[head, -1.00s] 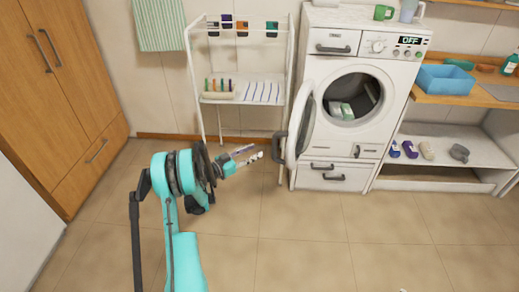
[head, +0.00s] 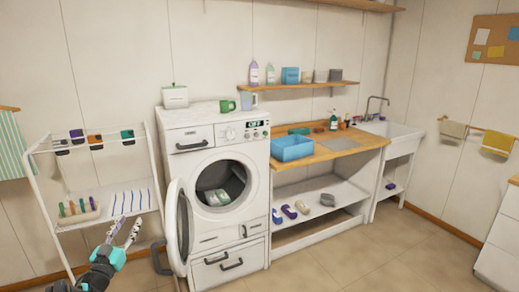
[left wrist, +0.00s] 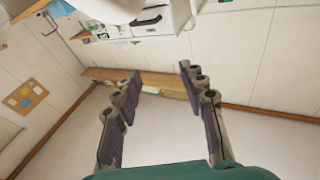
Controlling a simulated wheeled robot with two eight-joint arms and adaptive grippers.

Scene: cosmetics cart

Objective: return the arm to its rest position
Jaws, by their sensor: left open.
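My left gripper (head: 126,234) shows at the lower left of the head view, in front of the white cart. Its fingers point up and away, and I see nothing held between them. In the left wrist view the two fingers (left wrist: 158,82) stand wide apart with only the room behind them. The wrist view is tilted. The white cart (head: 104,222) has a striped lower shelf and several dark and coloured items along its top rail. My right gripper is in neither view.
The washing machine (head: 244,235) stands right of the cart with its round door (head: 178,228) swung open towards my left gripper. A wooden counter (head: 352,148) holds a blue basin (head: 292,148). The floor (head: 400,262) at the lower right is clear.

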